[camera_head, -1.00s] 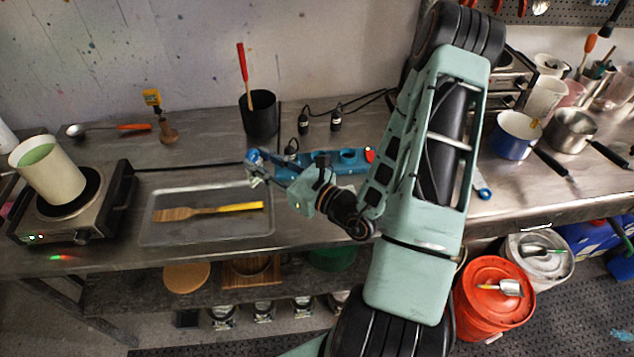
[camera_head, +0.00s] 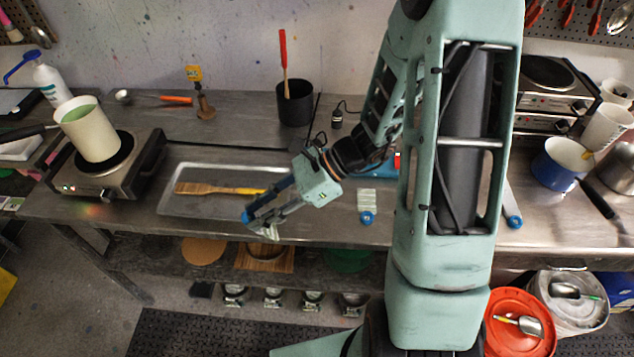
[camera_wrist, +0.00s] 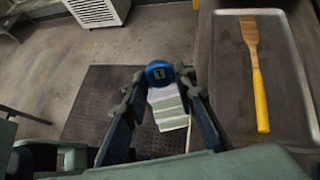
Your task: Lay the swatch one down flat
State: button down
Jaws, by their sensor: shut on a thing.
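My gripper (camera_head: 254,220) is shut on a blue round clip (camera_wrist: 159,71) with a small pale label. From the clip hangs a green-and-white striped swatch (camera_wrist: 168,108); I take it to be swatch one, though the label is hard to read. In the head view the held swatch (camera_head: 270,232) shows as a small pale piece under the fingertips, by the front edge of the steel table (camera_head: 320,226). In the wrist view the floor shows behind it. A second pale swatch (camera_head: 367,197) with a blue clip lies flat on the table, right of my gripper.
A hotplate (camera_head: 105,182) with a pot (camera_head: 88,135) stands farther left. Another blue-ended strip (camera_head: 513,205) lies right of my arm. Bare table lies between tray and second swatch.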

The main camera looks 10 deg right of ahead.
jog(key=s+f+n+g+h, duration=0.1)
jog(key=n, duration=0.1)
jog(key=s+d+f+n+g+h, duration=0.1)
jog(key=s+n+h, duration=0.1)
jog(key=s+d+f+n+g+h, duration=0.1)
jog(key=h, duration=0.1)
jog(key=shift+s+f+n, duration=0.15)
jog(key=shift+f+n, duration=0.1)
jog(key=shift+n, duration=0.15)
notch_tip(320, 180, up, 2)
jog(key=n+t+h, duration=0.3)
jog(key=n+h, duration=0.3)
jog(key=n, duration=0.3)
send_over(317, 215)
jog(key=shift+f+b, duration=4)
jog(key=shift+f, duration=0.8)
jog(key=c, duration=1.5)
grip_release()
